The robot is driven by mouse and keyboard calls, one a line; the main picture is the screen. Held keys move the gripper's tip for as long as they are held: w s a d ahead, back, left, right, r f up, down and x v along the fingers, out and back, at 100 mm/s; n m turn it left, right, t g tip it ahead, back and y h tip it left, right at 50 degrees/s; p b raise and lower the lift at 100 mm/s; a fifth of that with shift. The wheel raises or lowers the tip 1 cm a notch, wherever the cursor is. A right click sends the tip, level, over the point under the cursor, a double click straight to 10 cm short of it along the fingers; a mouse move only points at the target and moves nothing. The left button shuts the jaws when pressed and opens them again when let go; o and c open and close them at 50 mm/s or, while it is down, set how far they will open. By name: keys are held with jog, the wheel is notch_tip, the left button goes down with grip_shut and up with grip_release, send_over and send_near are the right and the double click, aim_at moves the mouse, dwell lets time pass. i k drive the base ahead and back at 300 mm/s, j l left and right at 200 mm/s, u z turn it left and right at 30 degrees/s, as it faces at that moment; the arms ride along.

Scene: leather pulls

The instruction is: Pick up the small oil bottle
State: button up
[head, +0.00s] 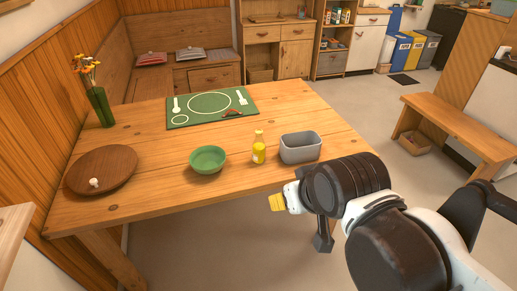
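The small oil bottle (259,149) is yellow with a pale cap. It stands upright near the front edge of the wooden table (152,141), between a green bowl and a grey bin. My gripper (277,202) shows a yellow tip and is in front of the table's edge, below and slightly right of the bottle in the picture. It is apart from the bottle. The gripper's fingers are seen too small and from behind, so their opening is unclear.
A green bowl (208,160) is left of the bottle and a grey bin (301,148) close on its right. A round wooden board (102,172) with a small white item lies left. Behind are a green placemat (212,107) and a flower vase (100,107). A bench (458,125) stands right.

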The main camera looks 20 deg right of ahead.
aim_at(258, 146)
jog(key=k+l+z, duration=0.25)
jog(key=l, duration=0.6)
jog(key=l+z, duration=0.2)
jog(key=l, duration=0.65)
jog(key=i, duration=0.05)
